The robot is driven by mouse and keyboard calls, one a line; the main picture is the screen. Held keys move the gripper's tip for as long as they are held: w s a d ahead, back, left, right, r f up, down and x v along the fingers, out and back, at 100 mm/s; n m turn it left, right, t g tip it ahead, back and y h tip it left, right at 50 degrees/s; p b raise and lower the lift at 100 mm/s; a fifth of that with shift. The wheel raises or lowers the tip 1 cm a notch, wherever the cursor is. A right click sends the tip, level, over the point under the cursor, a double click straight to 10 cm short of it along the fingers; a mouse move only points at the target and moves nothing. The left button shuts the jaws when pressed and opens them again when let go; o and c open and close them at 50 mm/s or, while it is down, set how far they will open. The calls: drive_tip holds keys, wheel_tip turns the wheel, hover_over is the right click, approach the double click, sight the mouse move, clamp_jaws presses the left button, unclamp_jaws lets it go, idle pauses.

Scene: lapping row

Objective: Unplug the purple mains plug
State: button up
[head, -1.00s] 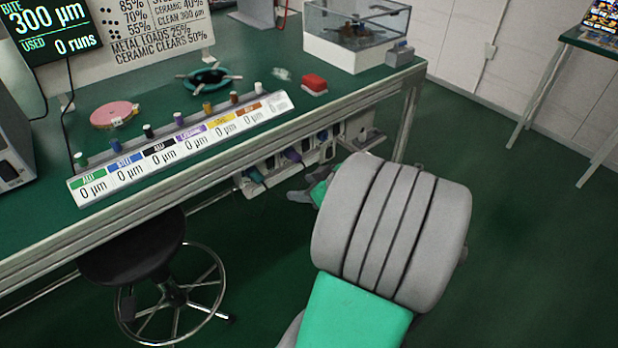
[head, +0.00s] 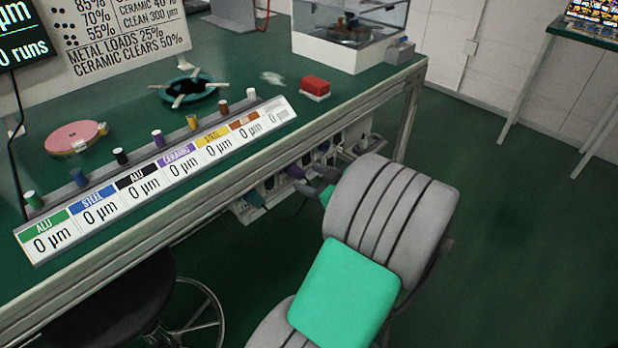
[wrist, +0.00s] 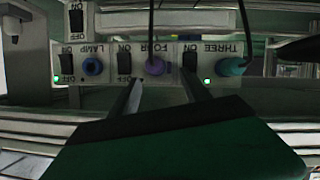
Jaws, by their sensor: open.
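The purple mains plug (head: 294,172) sits in the socket strip under the front edge of the bench. In the wrist view the purple plug (wrist: 157,66) stands in the socket labelled FOUR, with a dark cord running up from it. My gripper (head: 316,182) is open and empty, close in front of the strip. In the wrist view its two fingers (wrist: 163,92) reach toward the strip, one on either side of the purple plug's line. The fingers look short of the plug, with no contact visible.
A teal plug (wrist: 230,67) in THREE and a blue plug (wrist: 92,67) in LAMP flank it. Black rocker switches (wrist: 124,62) stand between the sockets. The bench (head: 225,60) overhangs the strip. A black stool (head: 120,300) stands at lower left; floor at right is clear.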

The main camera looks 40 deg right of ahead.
sight(301, 174)
drive_tip(key=x, duration=0.1)
drive_tip(key=b+x, duration=0.1)
drive_tip(key=x, duration=0.3)
drive_tip(key=shift+d+f+b, duration=0.25)
drive_tip(key=shift+d+b, duration=0.05)
drive_tip(key=shift+d, duration=0.1)
drive_tip(key=shift+w, duration=0.4)
drive_tip(key=shift+c, duration=0.2)
clamp_jaws()
drive_tip(key=shift+s, duration=0.15)
drive_tip(key=shift+s, duration=0.75)
